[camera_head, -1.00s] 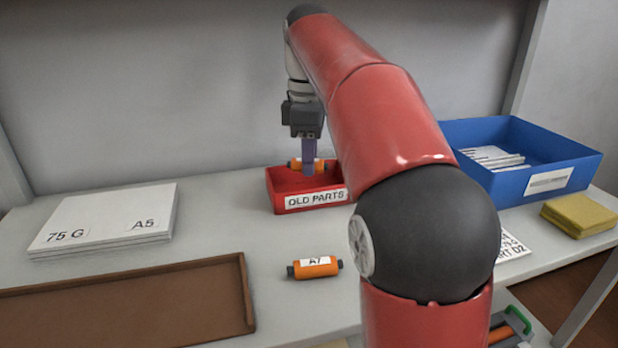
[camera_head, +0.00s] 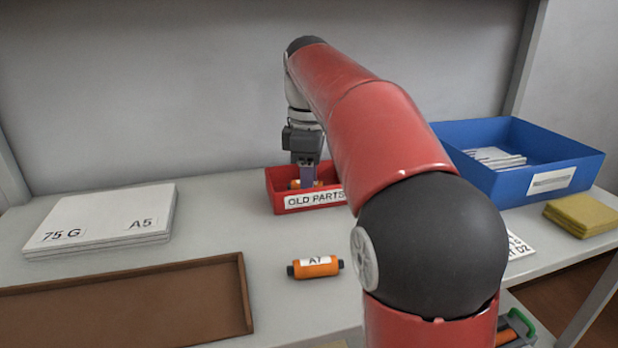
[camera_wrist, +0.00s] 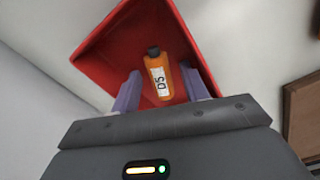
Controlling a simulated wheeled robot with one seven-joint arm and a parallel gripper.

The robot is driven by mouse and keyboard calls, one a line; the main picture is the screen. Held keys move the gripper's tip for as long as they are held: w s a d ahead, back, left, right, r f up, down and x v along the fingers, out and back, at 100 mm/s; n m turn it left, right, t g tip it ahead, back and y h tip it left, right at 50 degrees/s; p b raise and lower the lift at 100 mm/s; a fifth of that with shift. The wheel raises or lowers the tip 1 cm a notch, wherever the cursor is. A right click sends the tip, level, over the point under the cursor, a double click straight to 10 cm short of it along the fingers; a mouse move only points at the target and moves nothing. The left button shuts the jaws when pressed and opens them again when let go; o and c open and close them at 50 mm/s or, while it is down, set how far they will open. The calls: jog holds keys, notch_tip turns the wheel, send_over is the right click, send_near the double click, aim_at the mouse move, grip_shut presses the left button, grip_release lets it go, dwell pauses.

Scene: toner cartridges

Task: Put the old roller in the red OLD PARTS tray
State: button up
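The red OLD PARTS tray (camera_head: 272,190) stands on the shelf near the back wall, and its inside fills much of the wrist view (camera_wrist: 112,56). An orange roller with dark ends and a D5 label (camera_wrist: 165,78) is inside the tray, partly hidden behind the front wall in the head view. My gripper (camera_head: 306,182) points down into the tray. Its two purple fingers (camera_wrist: 160,80) stand on either side of the roller, with narrow gaps showing, so it looks open around it. Another orange roller labelled A7 (camera_head: 315,267) lies on the shelf in front of the tray.
A brown tray (camera_head: 245,300) is at the front left, with a stack of white paper (camera_head: 105,220) behind it. A blue bin (camera_head: 510,182) holding white items and a yellow pad stack (camera_head: 583,214) are at the right. My arm covers the middle right.

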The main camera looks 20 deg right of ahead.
jog(key=shift+r, duration=0.1)
notch_tip(320, 180, up, 8)
jog(key=shift+f+p, duration=0.2)
jog(key=shift+p, duration=1)
